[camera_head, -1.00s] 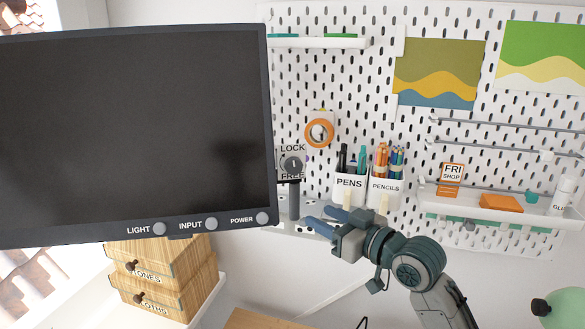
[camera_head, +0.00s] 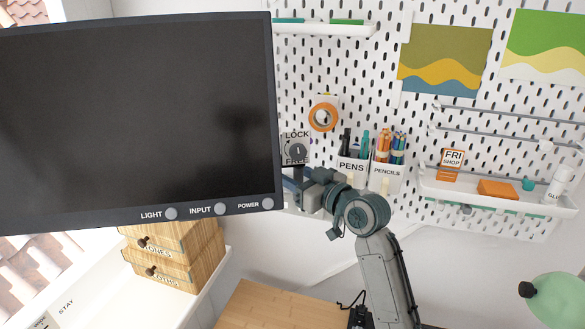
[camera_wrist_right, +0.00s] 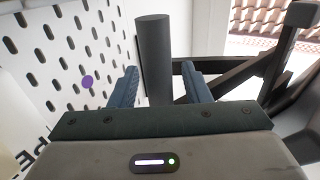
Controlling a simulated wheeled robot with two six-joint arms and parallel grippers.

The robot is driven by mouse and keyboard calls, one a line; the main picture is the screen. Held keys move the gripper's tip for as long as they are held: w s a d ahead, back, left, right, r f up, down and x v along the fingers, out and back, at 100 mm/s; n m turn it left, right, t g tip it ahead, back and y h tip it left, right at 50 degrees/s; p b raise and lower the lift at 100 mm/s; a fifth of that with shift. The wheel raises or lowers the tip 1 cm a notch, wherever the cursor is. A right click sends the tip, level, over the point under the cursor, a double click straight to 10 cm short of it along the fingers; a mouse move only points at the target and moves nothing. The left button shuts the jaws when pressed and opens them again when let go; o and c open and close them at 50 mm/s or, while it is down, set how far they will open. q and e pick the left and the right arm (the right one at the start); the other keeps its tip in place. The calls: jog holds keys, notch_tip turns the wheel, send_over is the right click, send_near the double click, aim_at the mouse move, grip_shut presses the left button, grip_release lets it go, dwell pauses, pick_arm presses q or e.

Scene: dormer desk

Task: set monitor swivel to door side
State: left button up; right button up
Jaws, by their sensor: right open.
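The monitor (camera_head: 130,120) fills the left of the head view, its dark screen facing me, with LIGHT, INPUT and POWER buttons along its lower edge. Beside its right edge is a round knob (camera_head: 297,152) between the words LOCK and FREE; its pale mark looks upright. My right gripper (camera_head: 292,182) is just below the knob, partly hidden by the monitor's edge. In the right wrist view its two blue fingers (camera_wrist_right: 160,82) are apart, with a dark upright post (camera_wrist_right: 154,50) between their tips. I cannot tell whether they touch it. My left gripper is out of view.
A pens cup (camera_head: 351,167) and a pencils cup (camera_head: 386,173) hang on the pegboard right of my gripper. An orange tape roll (camera_head: 323,118) hangs above. Wooden drawers (camera_head: 175,258) stand below the monitor. A dark bracket (camera_wrist_right: 285,50) lies right of the post.

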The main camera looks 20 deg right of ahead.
jog(key=shift+w+a, duration=0.2)
jog(key=shift+w, duration=0.25)
jog(key=shift+c, duration=0.2)
grip_shut()
jog(key=shift+w+d+n+g+y+b, duration=0.15)
jog(key=shift+w+n+g+y+b, duration=0.35)
jog(key=shift+w+b, duration=0.65)
